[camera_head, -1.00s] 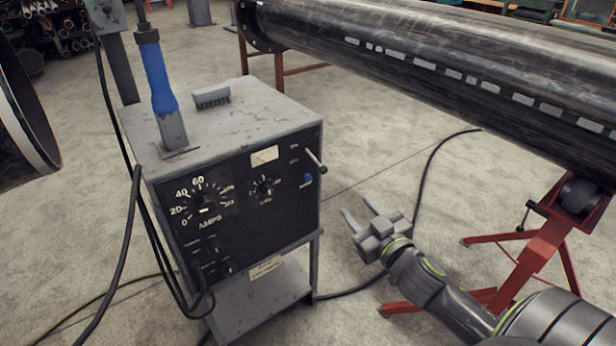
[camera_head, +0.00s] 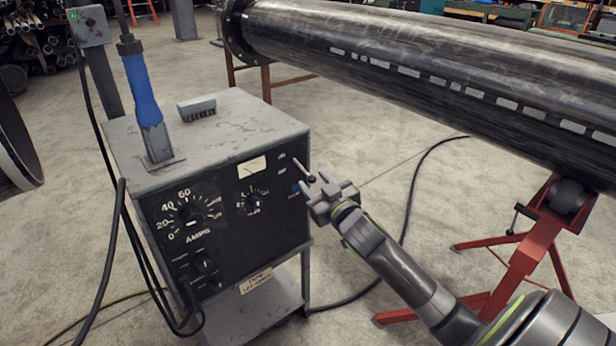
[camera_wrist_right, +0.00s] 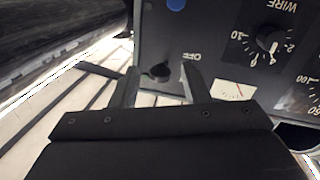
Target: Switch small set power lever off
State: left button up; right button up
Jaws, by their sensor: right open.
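The small set power lever (camera_head: 303,168) is a short metal rod with a dark ball end, on the upper right of the black front panel (camera_head: 225,215) of a grey power set. It points down and to the right in the head view. My right gripper (camera_head: 311,181) is open at the lever's ball end. In the right wrist view, the dark lever knob (camera_wrist_right: 160,72) shows between the tips of the two fingers (camera_wrist_right: 159,77), beside an upside-down "OFF" label. I cannot tell whether a finger touches it. My left gripper is out of view.
A blue-handled tool (camera_head: 143,90) stands in a holder on the set's top (camera_head: 215,130). A large dark pipe (camera_head: 400,70) on a red stand (camera_head: 530,250) runs along the right. Black cables hang at the set's left; another lies on the floor (camera_head: 365,200).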

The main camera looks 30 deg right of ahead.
aim_at(303, 170)
jog(key=shift+w+d, duration=0.15)
jog(key=shift+w, duration=1.85)
grip_shut()
